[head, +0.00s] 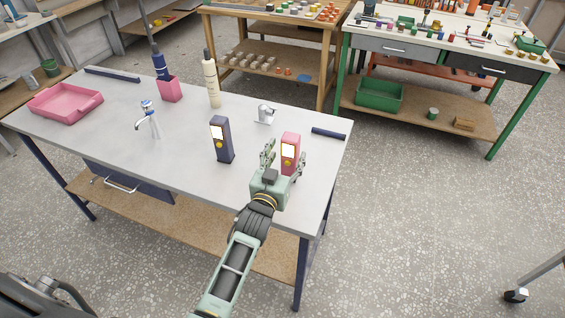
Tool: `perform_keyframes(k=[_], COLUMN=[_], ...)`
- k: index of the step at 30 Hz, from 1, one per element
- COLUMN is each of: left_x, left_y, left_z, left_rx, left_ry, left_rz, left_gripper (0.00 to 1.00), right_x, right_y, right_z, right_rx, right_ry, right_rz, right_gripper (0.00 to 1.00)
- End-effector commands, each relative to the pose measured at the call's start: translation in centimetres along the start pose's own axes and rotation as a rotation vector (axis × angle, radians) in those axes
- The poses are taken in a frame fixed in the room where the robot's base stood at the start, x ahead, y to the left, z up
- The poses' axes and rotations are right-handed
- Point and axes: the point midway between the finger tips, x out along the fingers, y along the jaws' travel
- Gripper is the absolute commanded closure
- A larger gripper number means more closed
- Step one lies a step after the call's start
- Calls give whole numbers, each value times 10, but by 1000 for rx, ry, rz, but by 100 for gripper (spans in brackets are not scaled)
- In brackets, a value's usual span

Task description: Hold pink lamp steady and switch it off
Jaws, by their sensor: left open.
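The pink lamp (291,144) stands upright near the right end of the grey-white table (185,176). It has a bright white panel on its upper front and a small yellow spot below. My left gripper (284,160) is open at the lamp. One finger shows on its left and one on its right, and the palm hides the lamp's base. I cannot tell whether the fingers touch it. A similar dark blue lamp (222,145) with a bright panel stands to the left. My right gripper is not in view.
A chrome tap (265,114) and a dark bar (328,134) lie behind the lamps. The table's front edge is clear.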

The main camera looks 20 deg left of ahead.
Motion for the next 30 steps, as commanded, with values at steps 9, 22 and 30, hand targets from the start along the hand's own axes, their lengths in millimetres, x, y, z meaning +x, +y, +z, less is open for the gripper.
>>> perform_keyframes(k=[9, 22, 30], left_x=[36, 41, 40], left_y=[0, 0, 0], left_z=[0, 0, 0], left_rx=[-1, 0, 0], left_ry=[-2, -2, -2], left_rz=[-1, 0, 0], left_gripper=[39, 43, 67], right_x=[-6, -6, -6], right_y=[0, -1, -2], right_z=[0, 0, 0], right_rx=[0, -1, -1], right_ry=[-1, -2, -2], right_rz=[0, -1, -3], right_gripper=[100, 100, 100])
